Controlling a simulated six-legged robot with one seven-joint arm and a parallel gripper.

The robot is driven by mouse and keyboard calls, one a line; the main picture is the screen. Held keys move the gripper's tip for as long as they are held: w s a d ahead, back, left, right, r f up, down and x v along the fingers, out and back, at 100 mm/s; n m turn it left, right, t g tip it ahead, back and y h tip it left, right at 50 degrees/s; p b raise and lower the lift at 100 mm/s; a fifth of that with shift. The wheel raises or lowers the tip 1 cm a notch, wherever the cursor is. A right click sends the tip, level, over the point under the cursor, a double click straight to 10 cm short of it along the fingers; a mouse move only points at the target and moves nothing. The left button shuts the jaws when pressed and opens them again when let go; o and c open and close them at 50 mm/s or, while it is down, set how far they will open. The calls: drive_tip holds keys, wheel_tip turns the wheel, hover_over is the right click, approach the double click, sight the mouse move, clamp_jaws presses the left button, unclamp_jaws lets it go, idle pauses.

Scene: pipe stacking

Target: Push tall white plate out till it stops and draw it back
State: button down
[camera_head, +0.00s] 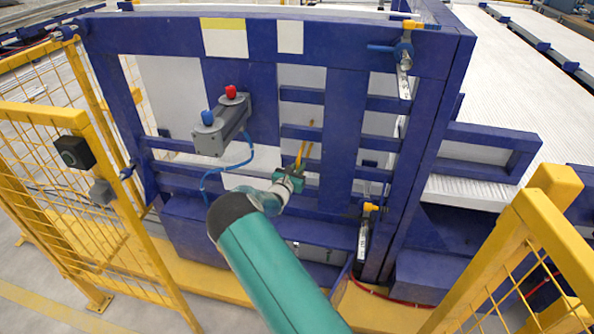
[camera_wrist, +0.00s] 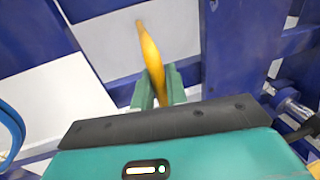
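White panels show behind the blue frame; which one is the tall white plate I cannot tell. One white panel (camera_head: 302,78) stands behind the middle opening, and a white surface fills the wrist view (camera_wrist: 115,45). A slim yellow handle (camera_head: 307,145) stands out in front of the frame; it also shows in the wrist view (camera_wrist: 150,50). My gripper (camera_head: 298,172) is at this handle, low in the middle of the frame. In the wrist view its green fingers (camera_wrist: 160,90) lie on both sides of the handle and appear closed on it. The handle's near end is hidden.
A grey box with a red and a blue knob (camera_head: 222,125) juts out left of my gripper, with a blue hose below. Blue bars (camera_head: 345,130) border the opening. Yellow fences (camera_head: 75,190) stand left and right (camera_head: 530,250). Valves sit on the right post (camera_head: 403,55).

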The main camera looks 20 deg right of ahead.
idle(0.3)
drive_tip(key=c, duration=1.5)
unclamp_jaws()
drive_tip(key=shift+s+a, duration=0.15)
drive_tip(key=v, duration=1.3)
drive_tip(key=shift+s+a, duration=0.2)
drive_tip(key=shift+o, duration=0.5)
